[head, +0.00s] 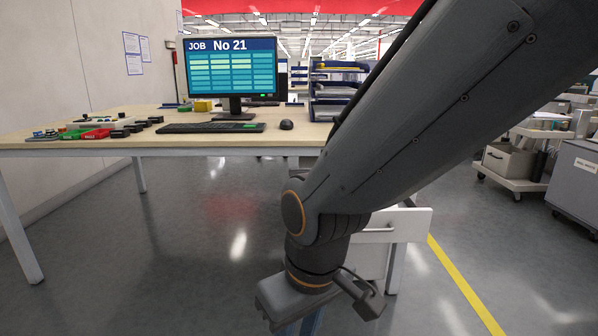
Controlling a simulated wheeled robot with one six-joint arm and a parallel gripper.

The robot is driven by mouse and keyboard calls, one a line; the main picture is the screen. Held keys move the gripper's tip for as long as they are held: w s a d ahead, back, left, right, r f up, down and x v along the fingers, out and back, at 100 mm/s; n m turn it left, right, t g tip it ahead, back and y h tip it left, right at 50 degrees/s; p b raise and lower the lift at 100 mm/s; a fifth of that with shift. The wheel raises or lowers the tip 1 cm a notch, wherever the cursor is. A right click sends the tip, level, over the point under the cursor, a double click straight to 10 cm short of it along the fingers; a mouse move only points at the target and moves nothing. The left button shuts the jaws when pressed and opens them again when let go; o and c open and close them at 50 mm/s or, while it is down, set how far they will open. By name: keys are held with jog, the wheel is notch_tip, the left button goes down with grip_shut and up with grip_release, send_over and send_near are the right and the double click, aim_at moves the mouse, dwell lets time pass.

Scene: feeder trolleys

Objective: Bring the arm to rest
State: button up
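My arm comes in from the upper right and hangs down in front of the desk in the head view. My gripper (300,326) is at the bottom edge of the picture, pointing down over the floor. Two bluish finger parts show below its grey body, but the frame cuts off their tips. I cannot tell whether it is open or shut, or whether it holds anything. The arm hides part of the desk's right side and of a white drawer unit (408,226) beneath it.
The desk (90,142) carries a monitor (232,75) reading "JOB No 21", a keyboard (210,127), a mouse (286,125), a paper tray stack (335,90) and small parts at left. Trolleys (515,160) stand at right. The floor (210,260) left of the gripper is clear.

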jog(key=s+r+g, duration=0.1)
jog(key=s, duration=0.3)
jog(key=d+r+m+p, duration=0.3)
jog(key=d+r+p, duration=0.7)
jog(key=r+p, duration=0.3)
jog(key=s+d+r+m+h+p, duration=0.1)
jog(key=d+r+m+p, duration=0.3)
jog(key=d+r+p, duration=0.5)
notch_tip(320, 180, up, 4)
jog(key=p, duration=1)
jog(key=shift+s+d+r, duration=0.25)
jog(key=shift+s+d, duration=0.05)
jog(key=shift+d, duration=0.1)
dwell(2.5)
